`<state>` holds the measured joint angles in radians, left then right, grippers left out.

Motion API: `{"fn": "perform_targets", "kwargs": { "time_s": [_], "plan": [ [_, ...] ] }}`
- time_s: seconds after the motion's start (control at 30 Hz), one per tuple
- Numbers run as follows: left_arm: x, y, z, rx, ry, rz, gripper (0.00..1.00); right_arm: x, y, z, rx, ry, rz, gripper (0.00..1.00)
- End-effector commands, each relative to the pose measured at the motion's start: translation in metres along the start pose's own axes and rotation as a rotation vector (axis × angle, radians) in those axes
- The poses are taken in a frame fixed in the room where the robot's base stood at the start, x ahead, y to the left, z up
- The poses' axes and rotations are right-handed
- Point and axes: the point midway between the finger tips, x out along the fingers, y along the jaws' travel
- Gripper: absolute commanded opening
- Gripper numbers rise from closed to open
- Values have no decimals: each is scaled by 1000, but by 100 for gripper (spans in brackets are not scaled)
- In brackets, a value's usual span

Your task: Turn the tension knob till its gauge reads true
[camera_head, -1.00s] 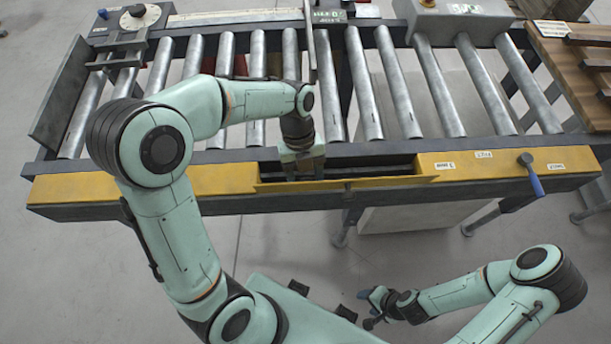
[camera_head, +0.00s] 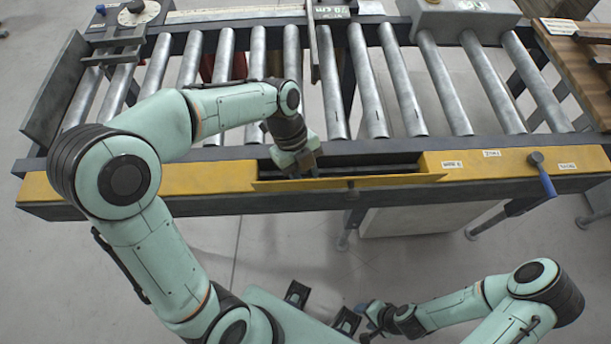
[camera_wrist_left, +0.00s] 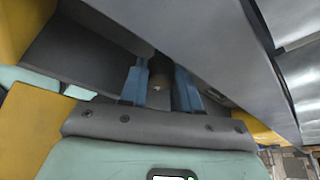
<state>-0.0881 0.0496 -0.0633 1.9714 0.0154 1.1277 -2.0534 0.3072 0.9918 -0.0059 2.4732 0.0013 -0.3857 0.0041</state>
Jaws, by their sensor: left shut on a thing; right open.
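My left gripper (camera_head: 305,170) reaches down into a recess in the yellow front beam (camera_head: 215,178) of the roller conveyor. No gauge reading can be made out. My right gripper (camera_head: 370,320) is open and empty, low in the head view, away from the conveyor.
Metal rollers (camera_head: 350,85) fill the conveyor behind the beam. A blue-handled lever (camera_head: 543,174) stands at the beam's right, beside small labels. A black round knob (camera_head: 134,8) sits on the far left frame, and a grey box (camera_head: 462,16) at the back.

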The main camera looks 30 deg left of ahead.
Motion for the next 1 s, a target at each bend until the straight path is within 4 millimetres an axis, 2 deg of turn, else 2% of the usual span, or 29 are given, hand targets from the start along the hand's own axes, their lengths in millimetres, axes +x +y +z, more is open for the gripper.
{"fn": "perform_targets", "kwargs": {
  "time_s": [0.03, 0.07, 0.1, 0.13, 0.7, 0.87, 1.0],
  "plan": [
    [0, -1, 0, 0, 1, -2, 1, 0, 0, 0, 0, 0, 0, 56],
    [0, -1, 0, 0, 1, -2, 38, 0, 0, 0, 0, 0, 0, 56],
    [0, -1, 0, 0, 1, -2, 51, 0, 0, 0, 0, 0, 0, 56],
    [0, 0, 0, 1, 1, -1, 56, 0, 0, 0, 0, 0, 0, 56],
    [1, 1, -1, 17, 4, 16, 56, -3, -1, -1, -1, 2, -1, 56],
    [-2, 0, -2, 131, 8, 66, 56, -19, -9, -6, -4, 11, -4, 56],
    [-5, -4, -3, 326, 13, 144, 56, -42, -21, -17, -10, 28, -10, 56]
  ]
}}
